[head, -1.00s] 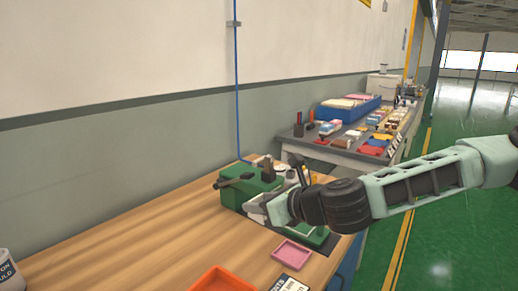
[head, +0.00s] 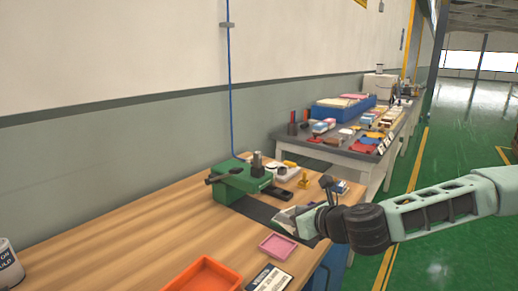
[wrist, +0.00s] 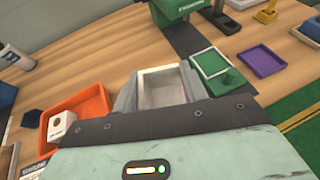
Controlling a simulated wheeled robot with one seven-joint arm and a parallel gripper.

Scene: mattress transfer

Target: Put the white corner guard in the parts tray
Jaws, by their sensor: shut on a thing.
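My gripper (wrist: 158,90) is shut on a white, box-like piece (wrist: 162,84), which I take to be the white corner guard. Its lower part is hidden by my gripper. In the head view my gripper (head: 300,221) hangs over the dark mat at the bench's right edge; the held piece cannot be made out there. An orange tray (head: 234,271) and a smaller pink tray (head: 278,246) lie on the bench. The orange tray (wrist: 103,101) is left of my gripper in the wrist view, with a white block (wrist: 61,125) at it. Which tray is the parts tray I cannot tell.
A green vise (head: 238,184) stands behind my gripper. A white can (head: 8,265) stands far left. The bench's left middle is clear.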

